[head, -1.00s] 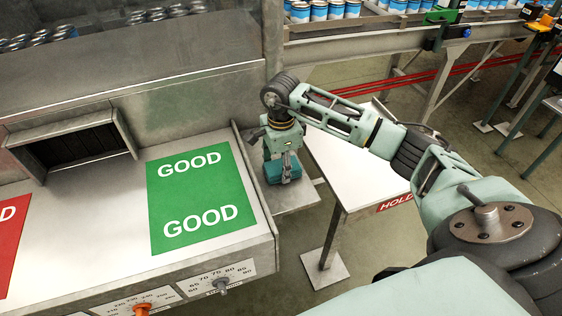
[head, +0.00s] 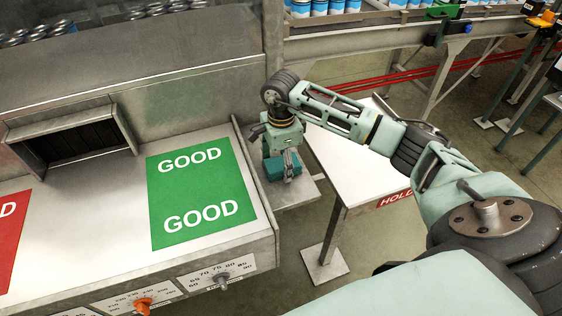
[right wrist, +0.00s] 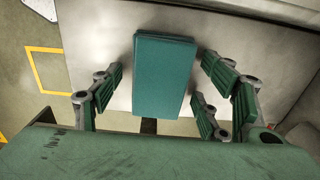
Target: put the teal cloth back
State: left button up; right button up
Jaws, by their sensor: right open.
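The teal cloth (head: 277,168) is a folded block lying on a small grey side shelf (head: 294,194) to the right of the machine's bench. In the right wrist view the cloth (right wrist: 164,75) lies flat between my spread fingers, with a gap on each side. My right gripper (head: 287,160) is open, pointing down just over the cloth, and partly hides it in the head view. Its fingers also show in the right wrist view (right wrist: 158,100). My left gripper is not in view.
The bench with the green GOOD mat (head: 203,193) and the edge of a red mat (head: 12,235) is left of the shelf. A white HOLD table (head: 365,170) stands close on the right. Cans (head: 325,9) line a conveyor behind.

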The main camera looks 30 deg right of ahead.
aim_at(281, 163)
jog(key=shift+r, duration=0.3)
notch_tip(281, 163, up, 12)
jog(key=b, duration=0.4)
jog(key=shift+f, duration=0.15)
